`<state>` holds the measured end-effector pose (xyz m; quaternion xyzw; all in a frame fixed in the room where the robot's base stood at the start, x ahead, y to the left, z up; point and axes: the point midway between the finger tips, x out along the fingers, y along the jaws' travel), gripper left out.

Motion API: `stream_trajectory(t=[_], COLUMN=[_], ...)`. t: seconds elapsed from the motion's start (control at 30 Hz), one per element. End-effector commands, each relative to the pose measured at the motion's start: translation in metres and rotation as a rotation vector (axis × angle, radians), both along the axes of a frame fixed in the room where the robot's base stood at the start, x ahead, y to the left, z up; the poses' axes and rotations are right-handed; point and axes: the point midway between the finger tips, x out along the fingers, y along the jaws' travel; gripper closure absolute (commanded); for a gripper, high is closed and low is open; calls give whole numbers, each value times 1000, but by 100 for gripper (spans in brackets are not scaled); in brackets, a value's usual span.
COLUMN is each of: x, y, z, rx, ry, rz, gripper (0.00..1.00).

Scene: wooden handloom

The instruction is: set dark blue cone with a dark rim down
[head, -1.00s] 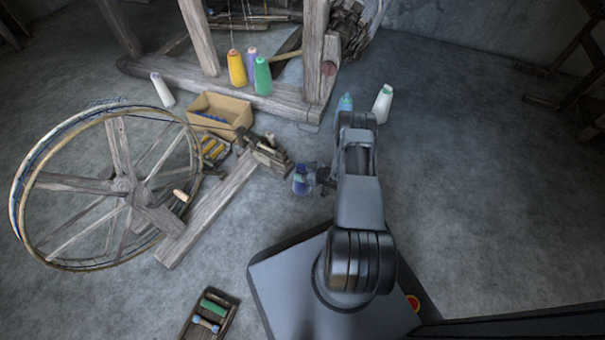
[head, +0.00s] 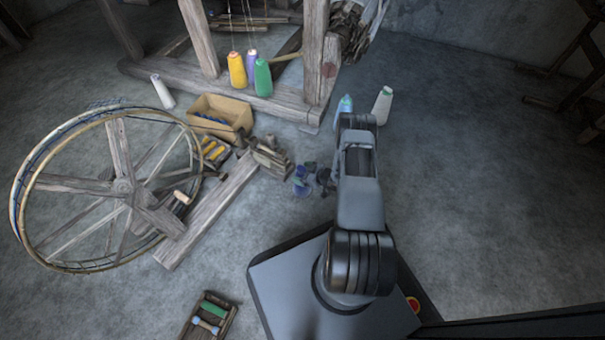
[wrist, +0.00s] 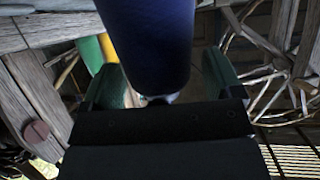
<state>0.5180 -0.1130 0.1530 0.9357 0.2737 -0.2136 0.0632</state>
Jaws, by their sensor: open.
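The dark blue cone (head: 300,183) shows in the head view low by the floor, just right of the end of the spinning wheel's beam. It looks close to upright; its contact with the floor is hard to make out. My gripper (head: 318,177) is at the cone's right side, partly hidden by my arm. In the wrist view the dark blue cone (wrist: 152,40) fills the top middle, between the two spread fingers of my gripper (wrist: 162,80). The fingers are open around it. The cone's dark rim cannot be made out clearly.
The spinning wheel's beam (head: 210,212) lies left of the cone. A cardboard box (head: 220,114) is by the loom frame (head: 285,104). Floor to the right is clear.

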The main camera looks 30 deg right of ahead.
Motion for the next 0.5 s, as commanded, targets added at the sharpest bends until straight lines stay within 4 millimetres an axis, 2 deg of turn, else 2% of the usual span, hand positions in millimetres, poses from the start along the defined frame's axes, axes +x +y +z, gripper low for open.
stream_trajectory(t=[0.5], x=[-70], y=[-45], z=[43], rx=[2], ry=[2], rz=[-6], gripper=[15])
